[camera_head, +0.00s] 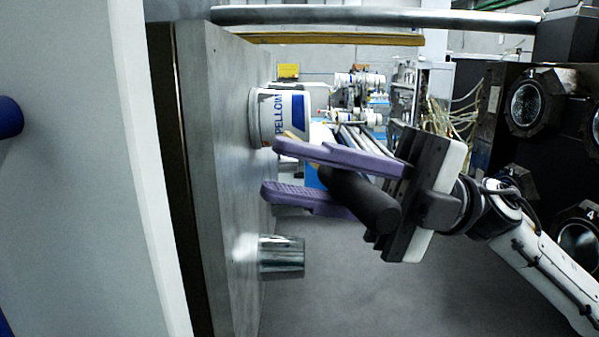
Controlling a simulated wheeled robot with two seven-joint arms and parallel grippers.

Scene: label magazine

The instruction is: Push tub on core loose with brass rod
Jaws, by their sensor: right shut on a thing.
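The picture is turned on its side, so the grey metal plate (225,180) stands upright at the left. A white tub (280,113) with a blue label projects from the plate; its core is hidden. A bare metal cup-shaped core (282,258) projects lower down. My right gripper (270,168), with purple fingers, is shut on a thick black cylinder (365,200), apparently the rod's handle. A small brass-coloured piece (292,135) shows behind the upper finger, close to the tub. Whether it touches the tub is unclear. My left gripper is not in view.
A yellow-brown bar (335,38) and a metal tube (375,17) run across the top. A black panel (500,110) with round numbered fittings stands at the right. A white panel (75,170) fills the left. Open grey floor (350,290) shows below the gripper.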

